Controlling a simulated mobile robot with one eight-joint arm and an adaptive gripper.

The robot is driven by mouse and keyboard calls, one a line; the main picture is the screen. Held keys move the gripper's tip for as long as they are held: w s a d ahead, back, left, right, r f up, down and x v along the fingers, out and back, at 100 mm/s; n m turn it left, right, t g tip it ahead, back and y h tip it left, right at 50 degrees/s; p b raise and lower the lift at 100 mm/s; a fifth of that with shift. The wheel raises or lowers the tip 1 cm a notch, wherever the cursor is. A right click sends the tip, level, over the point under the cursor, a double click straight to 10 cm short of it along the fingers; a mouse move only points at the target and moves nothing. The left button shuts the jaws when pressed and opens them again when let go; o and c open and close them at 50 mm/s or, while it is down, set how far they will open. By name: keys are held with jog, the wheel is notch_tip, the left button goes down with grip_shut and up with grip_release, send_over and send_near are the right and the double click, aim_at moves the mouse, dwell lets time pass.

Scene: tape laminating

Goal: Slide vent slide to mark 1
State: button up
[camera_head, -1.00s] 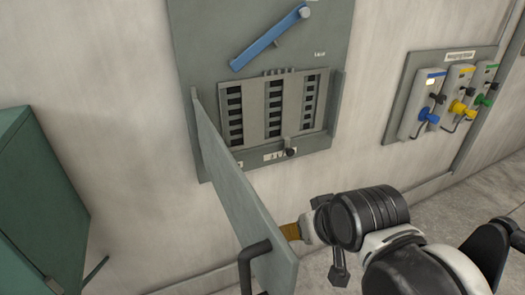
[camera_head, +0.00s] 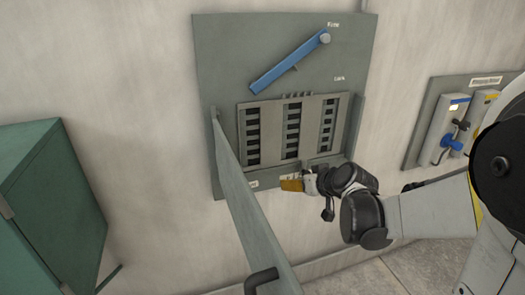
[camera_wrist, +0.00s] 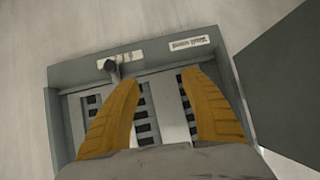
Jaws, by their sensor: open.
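The vent slide (camera_head: 310,115) is a grey slotted plate in the recessed vent of a grey wall panel (camera_head: 225,60); dark slots show in columns. It also shows in the wrist view (camera_wrist: 168,105), between my fingers. Its dark knob (camera_wrist: 113,70) stands at the vent's edge beside a small marked label (camera_wrist: 122,58), too small to read. In the head view my gripper hides the knob. My gripper (camera_head: 291,185) is open with yellow fingers, just in front of the vent's lower edge. In the wrist view the knob lies beyond the left fingertip of my gripper (camera_wrist: 163,75), not between the fingers.
A grey door (camera_head: 245,205) with a dark handle (camera_head: 262,279) stands open left of my gripper. A blue lever (camera_head: 288,62) is above the vent. A green cabinet (camera_head: 50,200) is at left, and a switch panel (camera_head: 425,120) at right.

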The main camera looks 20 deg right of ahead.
jog(key=w+d+f+t+h, duration=0.1)
jog(key=w+d+f, duration=0.2)
jog(key=d, duration=0.3)
jog(key=w+d+f+t, duration=0.2)
jog(key=w+d+f, duration=0.15)
jog(key=d, duration=0.25)
jog(key=x, duration=0.3)
jog(key=b+x, duration=0.1)
jog(key=x, duration=0.6)
jog(key=shift+f+b, duration=0.25)
jog(key=shift+b, duration=0.1)
jog(key=shift+s, duration=0.1)
grip_shut()
jog(key=shift+a, duration=0.1)
